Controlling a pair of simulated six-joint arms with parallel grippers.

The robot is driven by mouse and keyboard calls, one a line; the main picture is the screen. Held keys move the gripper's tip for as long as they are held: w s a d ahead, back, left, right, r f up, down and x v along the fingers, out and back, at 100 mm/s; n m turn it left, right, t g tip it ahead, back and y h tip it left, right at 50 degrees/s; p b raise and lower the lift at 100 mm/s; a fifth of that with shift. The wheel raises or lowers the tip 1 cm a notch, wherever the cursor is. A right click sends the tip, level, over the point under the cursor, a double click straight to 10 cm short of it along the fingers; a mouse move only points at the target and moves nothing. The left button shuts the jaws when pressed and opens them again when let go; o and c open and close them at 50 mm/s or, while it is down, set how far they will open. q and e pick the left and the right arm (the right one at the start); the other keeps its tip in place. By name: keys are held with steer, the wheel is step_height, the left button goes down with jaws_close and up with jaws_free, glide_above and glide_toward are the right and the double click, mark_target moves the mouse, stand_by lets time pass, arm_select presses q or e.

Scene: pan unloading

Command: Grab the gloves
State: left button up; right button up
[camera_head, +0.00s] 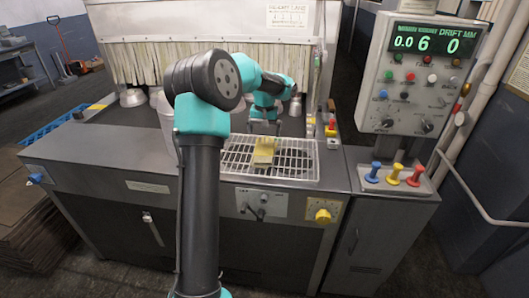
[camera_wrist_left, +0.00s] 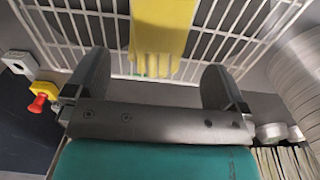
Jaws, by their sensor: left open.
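The yellow gloves (camera_head: 264,152) lie flat on a white wire rack (camera_head: 298,171) on top of the machine. In the left wrist view the gloves (camera_wrist_left: 160,32) show as a yellow piece on the rack (camera_wrist_left: 215,45), centred ahead of the fingers. My left gripper (camera_head: 264,126) is at the far side of the rack, just beyond the gloves. In the left wrist view my left gripper (camera_wrist_left: 155,85) is open, with its fingers wide apart and nothing between them. The gloves appear apart from the fingers. My right gripper is not in view.
A strip curtain (camera_head: 140,62) hangs behind the rack, with metal pots (camera_head: 132,97) at its foot. A control panel (camera_head: 425,75) stands at the right, with coloured levers (camera_head: 393,173) below it. A blue crate (camera_head: 45,130) is at the left.

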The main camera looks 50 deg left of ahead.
mark_target(265, 148)
arm_select(q)
steer(key=shift+f, duration=1.85)
steer(key=shift+f, duration=0.1)
steer(key=shift+w+f, duration=0.1)
steer(key=shift+f, duration=2.4)
steer(key=shift+c, duration=0.5)
steer(key=c, duration=0.5)
steer(key=shift+c, duration=0.2)
steer(key=shift+r, duration=0.1)
